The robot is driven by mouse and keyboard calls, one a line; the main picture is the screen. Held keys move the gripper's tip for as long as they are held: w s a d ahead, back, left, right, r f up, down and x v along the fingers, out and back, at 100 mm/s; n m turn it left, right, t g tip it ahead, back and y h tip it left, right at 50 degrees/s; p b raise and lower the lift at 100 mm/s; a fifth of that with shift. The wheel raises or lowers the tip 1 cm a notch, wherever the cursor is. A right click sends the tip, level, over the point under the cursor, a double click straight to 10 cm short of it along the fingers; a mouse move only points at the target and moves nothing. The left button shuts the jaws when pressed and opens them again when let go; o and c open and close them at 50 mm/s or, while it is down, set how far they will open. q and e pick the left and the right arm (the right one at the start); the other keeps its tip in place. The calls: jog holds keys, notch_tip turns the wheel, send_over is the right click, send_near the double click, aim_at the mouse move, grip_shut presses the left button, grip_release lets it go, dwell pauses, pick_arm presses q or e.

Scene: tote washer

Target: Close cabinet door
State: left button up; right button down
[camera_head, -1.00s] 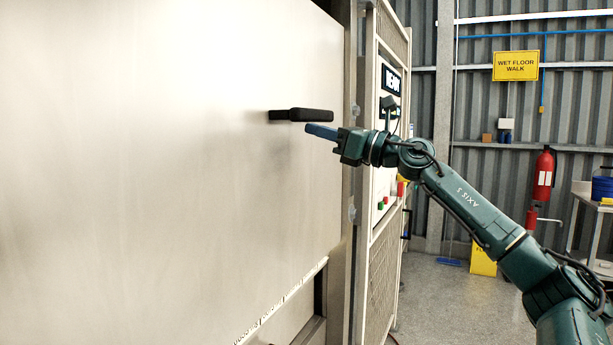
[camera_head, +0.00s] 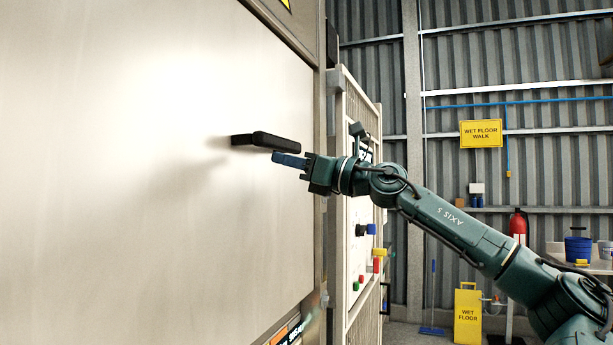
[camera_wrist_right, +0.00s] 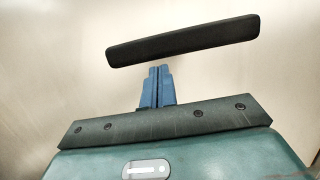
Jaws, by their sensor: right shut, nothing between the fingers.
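The cabinet door (camera_head: 130,190) is a large pale metal panel filling the left of the head view. A black bar handle (camera_head: 268,141) stands out from it. My right gripper (camera_head: 277,157) has blue fingers, shut and empty, just below the handle. In the right wrist view the shut blue fingers (camera_wrist_right: 157,85) point up toward the black handle (camera_wrist_right: 185,40), with their tips close under it. Whether they touch it is hard to tell. My left gripper is out of view.
A control panel (camera_head: 362,235) with buttons stands on the machine's side, right of the door. A yellow wet floor sign (camera_head: 468,315), a fire extinguisher (camera_head: 518,226) and a table with a blue bucket (camera_head: 578,248) are farther back right. The floor between is open.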

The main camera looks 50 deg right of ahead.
pick_arm(q)
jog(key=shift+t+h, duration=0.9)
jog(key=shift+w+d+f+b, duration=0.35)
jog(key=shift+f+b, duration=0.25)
jog(key=shift+b, duration=1.3)
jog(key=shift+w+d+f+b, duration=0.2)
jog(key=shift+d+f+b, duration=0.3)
jog(key=shift+b, duration=1.4)
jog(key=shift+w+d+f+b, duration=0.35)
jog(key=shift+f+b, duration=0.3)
jog(key=shift+b, duration=1.25)
pick_arm(e)
jog(key=s+d+f, duration=0.3)
jog(key=s+f, duration=0.3)
jog(key=s, duration=0.3)
